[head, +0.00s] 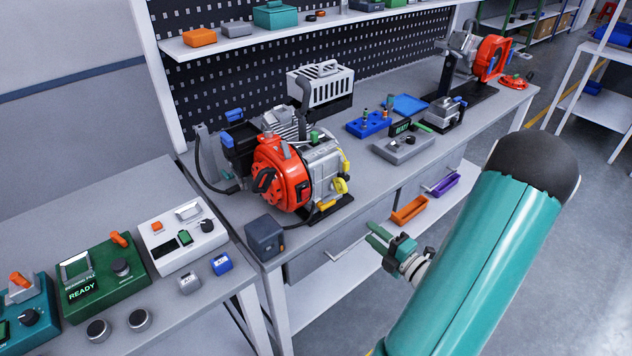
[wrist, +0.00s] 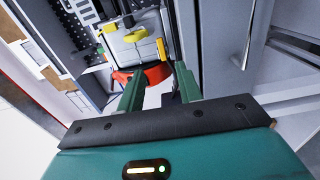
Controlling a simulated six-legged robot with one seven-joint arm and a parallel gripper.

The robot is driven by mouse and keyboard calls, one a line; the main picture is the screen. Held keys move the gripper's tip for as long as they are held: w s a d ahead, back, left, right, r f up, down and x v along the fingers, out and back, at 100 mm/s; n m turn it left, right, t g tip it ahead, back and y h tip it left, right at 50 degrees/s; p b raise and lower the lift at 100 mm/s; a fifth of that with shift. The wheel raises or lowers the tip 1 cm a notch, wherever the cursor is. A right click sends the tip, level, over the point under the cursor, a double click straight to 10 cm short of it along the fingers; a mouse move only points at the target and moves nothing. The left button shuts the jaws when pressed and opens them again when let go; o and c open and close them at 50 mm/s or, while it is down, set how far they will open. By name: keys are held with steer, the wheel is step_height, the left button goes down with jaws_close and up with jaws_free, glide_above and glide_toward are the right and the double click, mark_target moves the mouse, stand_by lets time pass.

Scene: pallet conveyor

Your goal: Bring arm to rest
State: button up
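My gripper (head: 373,236) is in front of the long workbench (head: 352,200), out over the floor side and below the bench top. It reaches out from my teal arm (head: 485,250), whose dark rounded joint is at the right. In the wrist view my gripper (wrist: 158,72) shows two green fingers standing apart, with nothing between them. It is open and empty and looks clear of the bench. A red and grey engine (head: 283,172) stands on the bench up and left of it. The engine's grey body with yellow parts (wrist: 137,42) shows beyond the fingers in the wrist view.
An orange bin (head: 409,211) and a purple bin (head: 445,185) sit at the bench front near my gripper. A drawer handle (head: 346,248) is close on its left. Control boxes, such as a green one (head: 103,277), stand on the left table. Open floor lies at right.

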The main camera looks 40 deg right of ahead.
steer(key=w+a+r+n+g+y, duration=0.1)
steer(key=a+r+n+g+y, duration=0.25)
steer(key=a+n, duration=0.55)
steer(key=w+a+r+n+g+y, duration=0.1)
steer(key=a+r+n+g+y, duration=0.3)
steer(key=a+n, duration=0.5)
steer(key=w+a+r+n+g+y, duration=0.1)
steer(key=a+r+n+g+y, duration=0.1)
steer(key=a+n+g, duration=0.55)
steer(key=s+a+r+n+h, duration=0.2)
steer(key=r+n+h, duration=0.1)
steer(key=n, duration=0.6)
steer(key=s+a+r+n+t+h, duration=0.1)
steer(key=a+r+n+h, duration=0.1)
steer(key=n, duration=0.7)
steer(key=s+a+r+n+t+h, duration=0.1)
steer(key=s+a+r+n+h, duration=0.1)
steer(key=r+n+h, duration=0.3)
steer(key=r+n, duration=0.1)
steer(key=n, duration=0.3)
steer(key=shift+s+a+r, duration=0.25)
steer(key=shift+s+a, duration=0.05)
steer(key=shift+a, duration=0.1)
steer(key=shift+r+n+t, duration=0.3)
steer(key=shift+r+n, duration=0.15)
steer(key=shift+n, duration=0.2)
